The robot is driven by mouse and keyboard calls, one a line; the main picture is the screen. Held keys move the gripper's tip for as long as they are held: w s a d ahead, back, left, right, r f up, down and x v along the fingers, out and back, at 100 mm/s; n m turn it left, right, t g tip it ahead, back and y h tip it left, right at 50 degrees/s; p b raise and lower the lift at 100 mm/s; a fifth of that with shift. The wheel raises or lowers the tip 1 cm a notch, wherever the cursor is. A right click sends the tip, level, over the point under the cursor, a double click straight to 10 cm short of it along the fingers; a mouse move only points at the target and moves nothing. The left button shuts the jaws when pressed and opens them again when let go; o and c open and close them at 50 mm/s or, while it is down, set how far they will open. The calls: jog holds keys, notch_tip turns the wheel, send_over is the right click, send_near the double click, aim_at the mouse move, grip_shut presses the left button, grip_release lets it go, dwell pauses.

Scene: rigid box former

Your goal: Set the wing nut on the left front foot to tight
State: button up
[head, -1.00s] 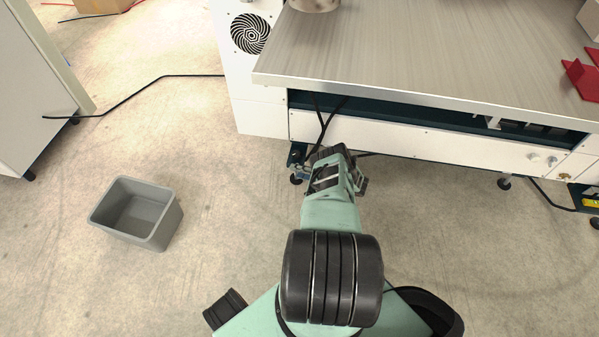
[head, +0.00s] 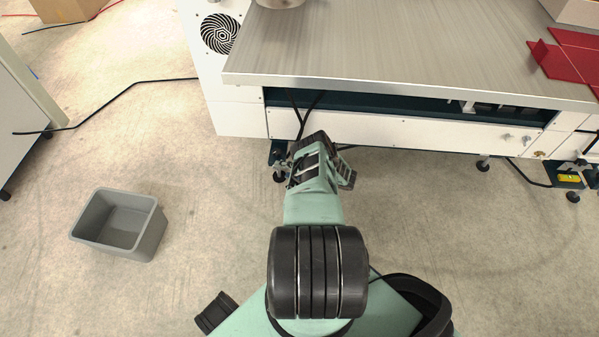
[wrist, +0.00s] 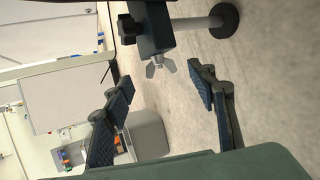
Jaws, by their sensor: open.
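The silver wing nut (wrist: 160,66) shows in the wrist view, below a dark block (wrist: 152,30) of the foot assembly. A black knob (wrist: 130,28) is on the block's left side. A metal rod with a round black pad (wrist: 224,18) extends to the right. My gripper (wrist: 162,79) is open, with its fingers on either side below the wing nut and nothing between them. The nut appears ahead of the fingertips, apart from them. In the head view the left front foot (head: 279,166) is beside my gripper, and the wing nut cannot be made out there.
The machine's metal table (head: 380,55) overhangs the foot area, with black cables (head: 300,120) hanging near my gripper. A grey bin (head: 148,236) stands on the floor at left. A red part (head: 565,62) lies on the table. Floor around the bin is clear.

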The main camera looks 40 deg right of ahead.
jog(key=v, duration=0.9)
jog(key=shift+s, duration=0.25)
jog(key=shift+d+r, duration=0.1)
jog(key=shift+c, duration=0.6)
